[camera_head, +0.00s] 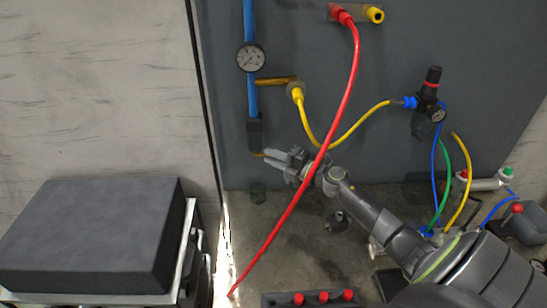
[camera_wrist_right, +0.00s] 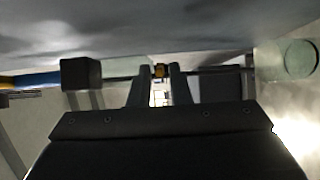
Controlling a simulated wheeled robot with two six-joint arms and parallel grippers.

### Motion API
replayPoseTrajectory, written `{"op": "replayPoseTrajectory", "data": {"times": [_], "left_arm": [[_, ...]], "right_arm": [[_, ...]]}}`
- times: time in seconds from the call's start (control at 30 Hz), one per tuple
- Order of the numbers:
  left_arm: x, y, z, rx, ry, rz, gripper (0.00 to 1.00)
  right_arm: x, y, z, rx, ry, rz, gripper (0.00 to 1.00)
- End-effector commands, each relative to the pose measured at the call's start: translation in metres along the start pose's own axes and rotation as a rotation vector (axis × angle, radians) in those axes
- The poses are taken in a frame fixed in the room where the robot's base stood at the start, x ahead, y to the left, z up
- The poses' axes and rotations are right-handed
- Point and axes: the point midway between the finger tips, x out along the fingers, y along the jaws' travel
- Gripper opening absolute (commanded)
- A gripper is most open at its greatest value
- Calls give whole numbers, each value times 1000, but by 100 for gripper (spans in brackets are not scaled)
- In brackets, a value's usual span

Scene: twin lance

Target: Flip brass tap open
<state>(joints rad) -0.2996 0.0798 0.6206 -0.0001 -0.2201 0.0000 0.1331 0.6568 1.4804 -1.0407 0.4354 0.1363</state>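In the right wrist view, the tap (camera_wrist_right: 159,70) shows between the tips of my right gripper (camera_wrist_right: 160,75). The fingers stand apart with a bright gap between them. I cannot tell whether either finger touches the brass. The dark block (camera_wrist_right: 81,74) is left of the fingers there. My left gripper is not in view.
A pressure gauge (camera_head: 251,57) is on the blue pipe. A red hose (camera_head: 345,100) hangs across in front of my right arm. A yellow hose (camera_head: 345,134) loops along the wall. A large dark box (camera_head: 90,235) stands at the lower left.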

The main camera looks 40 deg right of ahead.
Motion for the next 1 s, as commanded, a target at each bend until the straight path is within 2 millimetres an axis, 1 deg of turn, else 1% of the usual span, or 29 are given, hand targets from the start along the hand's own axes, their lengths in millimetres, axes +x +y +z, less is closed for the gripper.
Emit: {"op": "replayPoseTrajectory", "data": {"times": [0.03, 0.1, 0.13, 0.37, 0.57, 0.7, 0.83, 1.0], "left_arm": [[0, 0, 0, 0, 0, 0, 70], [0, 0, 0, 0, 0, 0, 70], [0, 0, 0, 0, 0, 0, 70], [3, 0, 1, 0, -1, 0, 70], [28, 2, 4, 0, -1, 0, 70], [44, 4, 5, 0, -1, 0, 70], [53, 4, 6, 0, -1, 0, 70], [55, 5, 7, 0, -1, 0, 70]], "right_arm": [[0, 0, 0, 0, 0, 0, 11], [0, 0, 0, 0, 0, 0, 2], [0, 0, 0, 0, 0, 0, 0], [0, -2, 1, -1, 8, -1, 0], [2, -7, 6, -3, 94, 0, 0], [3, -6, 10, -2, 165, 0, 0], [4, -4, 11, -1, 211, -1, 0], [4, -2, 12, 1, 234, -2, 0]]}}
